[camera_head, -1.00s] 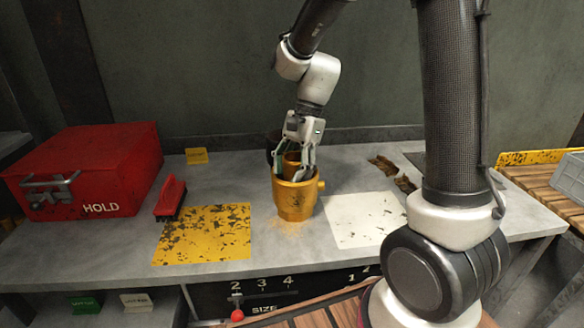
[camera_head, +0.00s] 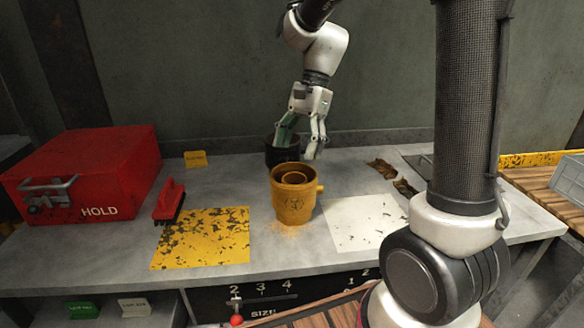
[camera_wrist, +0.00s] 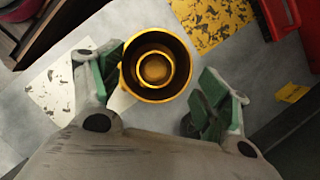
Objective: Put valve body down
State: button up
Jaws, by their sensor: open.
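The valve body (camera_head: 294,203) is a yellow-brass cup shape with a side stub on its right. It stands upright on the grey bench between the yellow patch and the white patch. In the wrist view the valve body (camera_wrist: 154,90) shows its open top with an inner ring, apart from the fingers. My gripper (camera_head: 301,150) is open and empty, above and behind the valve body. In the wrist view my gripper (camera_wrist: 158,95) has its green-padded fingers spread wide on either side.
A red HOLD box (camera_head: 85,175) and a red brush (camera_head: 169,199) are at the left. A dark pot (camera_head: 282,152) stands behind the valve body. Brown scraps (camera_head: 393,177) lie at the right.

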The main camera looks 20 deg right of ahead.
jog(key=v, duration=0.5)
jog(key=s+d+n+t+h, duration=0.2)
jog(key=s+d+n, duration=0.4)
jog(key=s, duration=0.3)
jog(key=s+d+r+n+t+h, duration=0.1)
jog(key=s+d+n+t, duration=0.3)
jog(key=s, duration=0.5)
jog(key=shift+s+d+n+t+h, duration=0.3)
jog(key=shift+d+n+h, duration=0.2)
jog(key=shift+d+n, duration=0.6)
jog(key=shift+r, duration=0.15)
